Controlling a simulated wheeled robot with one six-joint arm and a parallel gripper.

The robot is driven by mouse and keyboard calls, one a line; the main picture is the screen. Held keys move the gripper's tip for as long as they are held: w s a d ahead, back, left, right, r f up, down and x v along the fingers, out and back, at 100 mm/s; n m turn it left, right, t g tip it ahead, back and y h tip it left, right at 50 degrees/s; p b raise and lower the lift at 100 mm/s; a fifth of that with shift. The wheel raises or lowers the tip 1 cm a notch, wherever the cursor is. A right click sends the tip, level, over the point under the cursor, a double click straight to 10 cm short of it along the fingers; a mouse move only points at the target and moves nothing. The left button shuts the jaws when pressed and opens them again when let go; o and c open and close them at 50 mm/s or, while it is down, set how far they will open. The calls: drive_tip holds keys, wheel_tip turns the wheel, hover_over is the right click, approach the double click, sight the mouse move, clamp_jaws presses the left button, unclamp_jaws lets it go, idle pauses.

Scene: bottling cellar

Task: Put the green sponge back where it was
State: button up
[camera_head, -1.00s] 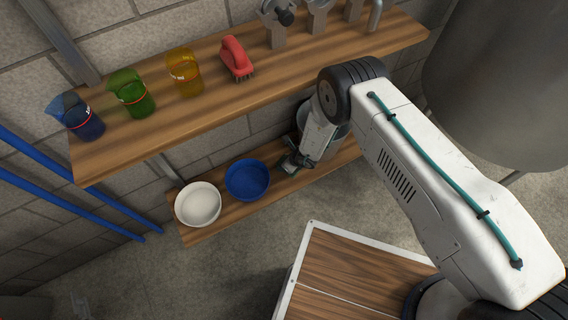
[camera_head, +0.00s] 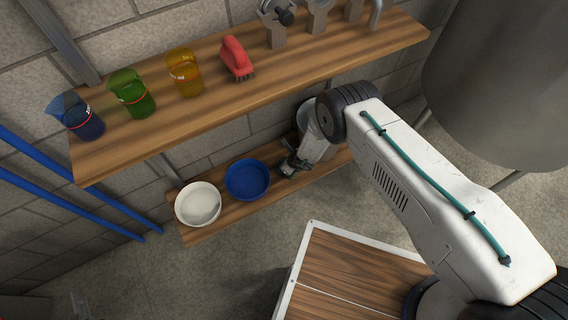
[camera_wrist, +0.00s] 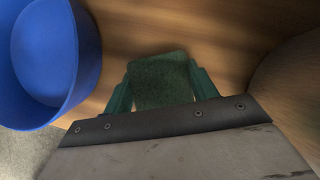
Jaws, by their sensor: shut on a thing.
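The green sponge (camera_wrist: 162,80) shows in the wrist view, between the two green fingers of my gripper (camera_wrist: 160,92). My gripper is shut on it, over the wooden lower shelf (camera_wrist: 180,25). I cannot tell whether the sponge touches the shelf. In the head view my gripper (camera_head: 289,167) is small, just right of the blue bowl (camera_head: 247,180), and the sponge cannot be made out there.
A white bowl (camera_head: 198,204) stands left of the blue bowl on the lower shelf (camera_head: 215,225). The upper shelf (camera_head: 250,90) holds beakers and a red brush (camera_head: 237,58) above. A rounded object (camera_wrist: 295,95) is close right of my gripper.

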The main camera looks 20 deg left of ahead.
drive_tip(key=shift+f, duration=0.15)
drive_tip(key=o, duration=1.3)
drive_tip(key=shift+s+f, duration=0.1)
drive_tip(key=shift+s, duration=0.05)
